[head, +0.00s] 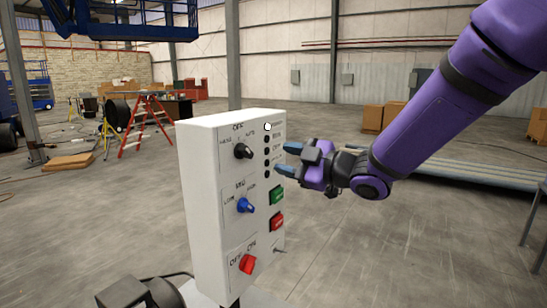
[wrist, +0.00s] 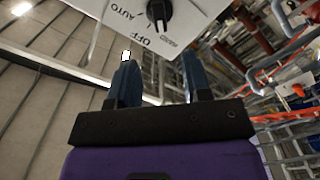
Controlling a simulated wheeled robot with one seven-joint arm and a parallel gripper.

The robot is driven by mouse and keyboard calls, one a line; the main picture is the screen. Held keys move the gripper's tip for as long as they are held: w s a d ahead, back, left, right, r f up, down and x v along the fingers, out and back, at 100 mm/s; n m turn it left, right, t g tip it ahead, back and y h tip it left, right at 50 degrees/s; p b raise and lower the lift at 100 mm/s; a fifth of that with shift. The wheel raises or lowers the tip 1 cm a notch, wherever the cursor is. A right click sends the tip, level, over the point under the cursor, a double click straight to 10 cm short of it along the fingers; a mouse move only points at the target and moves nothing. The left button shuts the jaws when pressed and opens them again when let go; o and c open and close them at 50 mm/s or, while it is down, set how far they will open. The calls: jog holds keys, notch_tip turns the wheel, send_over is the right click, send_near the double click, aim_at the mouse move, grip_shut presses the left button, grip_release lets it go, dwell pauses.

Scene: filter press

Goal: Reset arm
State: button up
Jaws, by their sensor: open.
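My purple arm reaches in from the upper right in the head view. My gripper (head: 284,160) is open, with its dark blue fingers apart and nothing visible between them. It is just right of the white control panel (head: 207,190), near its column of small lights; whether it touches the panel I cannot tell. The panel carries a black knob (head: 243,151), a blue knob (head: 245,205), a red knob (head: 247,264), a green button (head: 277,195) and a red button (head: 277,222). In the wrist view, the open fingers (wrist: 158,82) point toward the panel, and the black knob (wrist: 159,12) shows beyond them.
A red ladder (head: 147,125) and a blue lift platform (head: 125,30) stand behind at left. Cardboard boxes (head: 380,117) stand at back right. A low metal rack (head: 470,174) lies behind my arm. The floor right of the panel is open.

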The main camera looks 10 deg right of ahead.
jog(key=shift+s+d, duration=0.2)
jog(key=shift+d, duration=0.05)
jog(key=s+d+r+m+t+h, duration=0.1)
jog(key=s+d+m+h, duration=0.2)
jog(key=d+m+h, duration=0.4)
jog(key=s+d+r+m+t+h, duration=0.1)
jog(key=s+d+r+m+h, duration=0.15)
jog(key=d+m+h, duration=0.4)
jog(key=s+d+f+m+g, duration=0.1)
jog(key=s+d+m+g, duration=0.1)
jog(key=s, duration=0.5)
jog(key=s+d+f+m+g, duration=0.2)
jog(key=s+g, duration=0.1)
jog(key=s, duration=0.4)
jog(key=s+d+f+m+g, duration=0.1)
jog(key=s+d+m+g, duration=0.1)
jog(key=s, duration=0.5)
jog(key=shift+s+d+f+g+h, duration=0.3)
jog(key=shift+s+d+g+h, duration=0.05)
jog(key=shift+s+d+g, duration=0.05)
